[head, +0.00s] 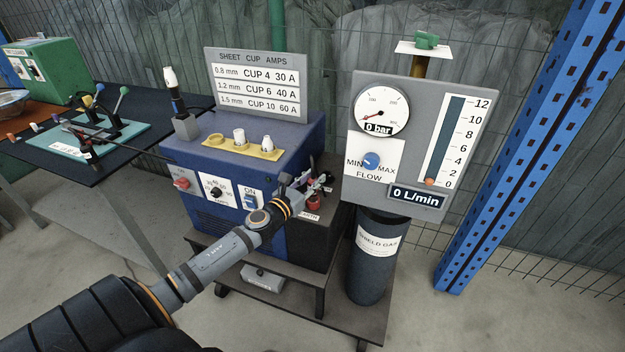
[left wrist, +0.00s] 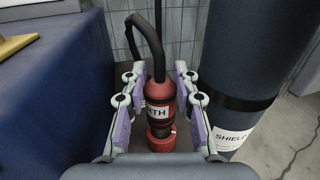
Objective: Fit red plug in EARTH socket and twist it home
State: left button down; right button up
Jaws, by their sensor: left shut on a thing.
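The red plug (left wrist: 160,90) with a black cable curving up from its top shows in the middle of the left wrist view. My left gripper (left wrist: 157,80) is shut on it, a finger on each side. Plug and ring line up closely; I cannot tell whether the plug is seated. In the head view my left gripper (head: 316,186) reaches the front right corner of the blue welding machine (head: 290,135), partly covering the plug (head: 313,202). My right gripper is out of view.
A dark gas cylinder (head: 369,262) stands close to the right of the plug, under a grey gauge panel (head: 405,100). The machine rests on a cart (head: 345,318). A dark table (head: 110,155) with cables is at the left. A blue post (head: 530,140) stands right.

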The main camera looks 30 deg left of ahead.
pick_arm(q)
jog(key=shift+f+b, duration=0.45)
jog(key=shift+f, duration=0.1)
jog(key=c, duration=1)
grip_release()
jog(key=shift+o, duration=0.3)
jog(key=shift+f, duration=0.1)
jog(key=shift+s, duration=0.55)
jog(key=s, duration=0.6)
jog(key=shift+s, duration=0.25)
jog(key=shift+a, duration=0.1)
